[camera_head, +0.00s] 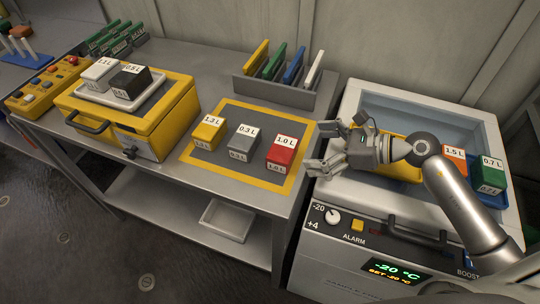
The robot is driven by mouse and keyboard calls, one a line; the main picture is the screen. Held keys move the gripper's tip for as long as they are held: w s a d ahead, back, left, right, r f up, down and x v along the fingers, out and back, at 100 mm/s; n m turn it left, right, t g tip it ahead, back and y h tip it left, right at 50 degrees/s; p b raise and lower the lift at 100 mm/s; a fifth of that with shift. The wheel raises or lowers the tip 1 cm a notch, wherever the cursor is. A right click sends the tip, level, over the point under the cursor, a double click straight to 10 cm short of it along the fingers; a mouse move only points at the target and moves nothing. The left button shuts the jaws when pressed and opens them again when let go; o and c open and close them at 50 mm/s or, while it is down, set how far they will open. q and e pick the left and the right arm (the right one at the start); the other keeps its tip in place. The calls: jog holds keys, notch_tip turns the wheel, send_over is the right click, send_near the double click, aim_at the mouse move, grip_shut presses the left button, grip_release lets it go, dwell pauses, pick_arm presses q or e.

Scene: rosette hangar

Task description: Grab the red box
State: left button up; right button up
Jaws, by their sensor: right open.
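The red box (282,152), labelled 1.0 L, stands upright at the right end of a row on the yellow-bordered grey mat (225,173). A grey box (242,143) labelled 0.3 L and a yellow box (208,131) labelled 1.3 L stand to its left. My right gripper (322,147) is open and empty. It is just right of the red box, with its fingers pointing left towards it and a gap between. My left gripper is not in view.
The freezer (345,238) on the right holds an orange box (454,158), a green box (490,172) and a yellow item partly hidden by my arm. A rack (275,94) of coloured plates stands behind the mat. A yellow case (140,125) with a tray is at left.

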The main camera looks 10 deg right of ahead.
aim_at(286, 148)
jog(key=x, duration=0.3)
jog(key=shift+w+a+f+p, duration=0.1)
jog(key=shift+w+a+p, duration=0.1)
jog(key=shift+p, duration=0.1)
jog(key=shift+w+a+f+p, duration=0.15)
jog(key=shift+w+a+p, duration=0.05)
jog(key=shift+a+p, duration=0.2)
jog(key=p+x, duration=0.1)
jog(key=x, duration=0.2)
jog(key=shift+a+f, duration=0.2)
jog(key=shift+a, duration=0.05)
jog(key=shift+w+a+f, duration=0.2)
jog(key=shift+a+f, duration=0.1)
jog(key=shift+a, duration=0.05)
jog(key=c, duration=1.1)
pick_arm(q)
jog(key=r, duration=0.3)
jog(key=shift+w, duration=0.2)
